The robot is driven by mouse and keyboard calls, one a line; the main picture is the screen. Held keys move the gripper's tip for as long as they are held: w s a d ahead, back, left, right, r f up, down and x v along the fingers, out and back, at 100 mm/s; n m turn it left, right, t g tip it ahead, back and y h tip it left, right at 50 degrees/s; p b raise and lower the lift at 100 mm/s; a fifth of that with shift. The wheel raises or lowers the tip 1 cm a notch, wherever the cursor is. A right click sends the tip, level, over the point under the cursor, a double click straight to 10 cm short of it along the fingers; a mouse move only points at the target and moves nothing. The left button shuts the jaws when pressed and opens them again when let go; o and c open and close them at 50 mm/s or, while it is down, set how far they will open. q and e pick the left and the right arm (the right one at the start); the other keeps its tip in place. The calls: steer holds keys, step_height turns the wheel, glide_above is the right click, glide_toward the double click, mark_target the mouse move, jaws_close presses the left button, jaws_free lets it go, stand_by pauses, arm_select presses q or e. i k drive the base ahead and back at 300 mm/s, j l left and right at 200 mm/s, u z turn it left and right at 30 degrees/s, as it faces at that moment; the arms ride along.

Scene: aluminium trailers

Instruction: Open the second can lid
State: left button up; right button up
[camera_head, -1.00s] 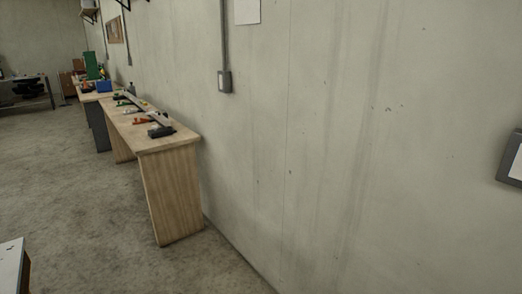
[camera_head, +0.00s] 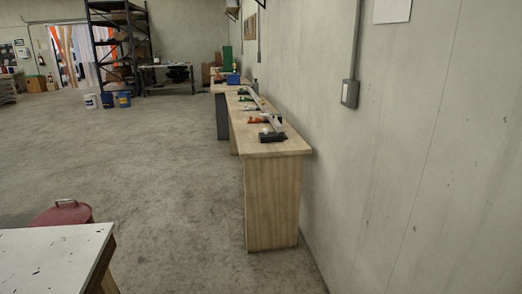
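A red can (camera_head: 62,214) with a rounded lid and a small handle on top shows at the lower left. The lid appears to sit on it. Its lower part is hidden behind a white-topped table, so I cannot see the body well. No other can of this kind is clearly visible. Neither of my grippers is in view.
The white-topped table (camera_head: 50,262) fills the lower left corner. A long wooden workbench (camera_head: 272,205) with tools stands along the right wall. A dark shelf rack (camera_head: 100,45) and several buckets (camera_head: 124,99) are at the back. The concrete floor between is clear.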

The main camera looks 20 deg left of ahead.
mark_target(74, 213)
steer(key=i+j+u, duration=0.2)
steer(key=i+u, duration=0.25)
steer(key=i, duration=0.35)
steer(key=i+u, duration=0.45)
steer(key=i, duration=0.35)
